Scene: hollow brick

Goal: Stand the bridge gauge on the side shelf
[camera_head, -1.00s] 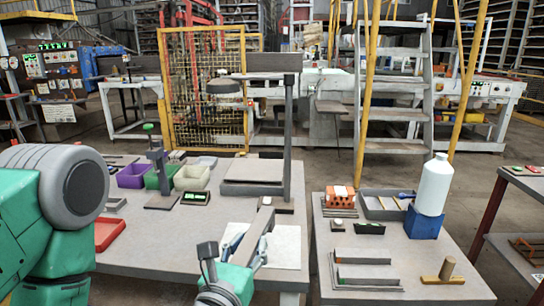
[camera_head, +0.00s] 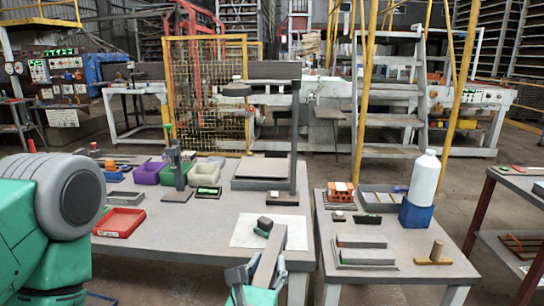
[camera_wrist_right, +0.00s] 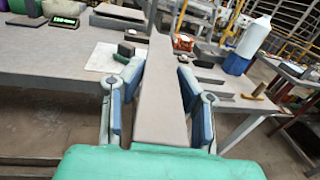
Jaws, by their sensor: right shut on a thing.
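My right gripper (camera_head: 257,268) is shut on a long, flat grey bar, which I take to be the bridge gauge (camera_head: 269,263). In the right wrist view the bar (camera_wrist_right: 160,95) runs lengthwise away from the palm, between the blue-padded fingers (camera_wrist_right: 160,95). It is held out in front of the main table's front edge; any feet on it are not visible. The side shelf, as I take it, is the two-level stand (camera_head: 494,228) at the right edge, partly cut off. My left arm shows at the left, but its gripper is out of view.
The main table (camera_head: 180,228) carries a white sheet (camera_head: 290,232) with a small dark-and-green block (camera_head: 263,227), a red tray (camera_head: 119,222) and a tall post stand (camera_head: 295,145). A second table (camera_head: 400,282) holds a white bottle (camera_head: 425,178) on a blue block and angle pieces. Floor shows between the tables and stand.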

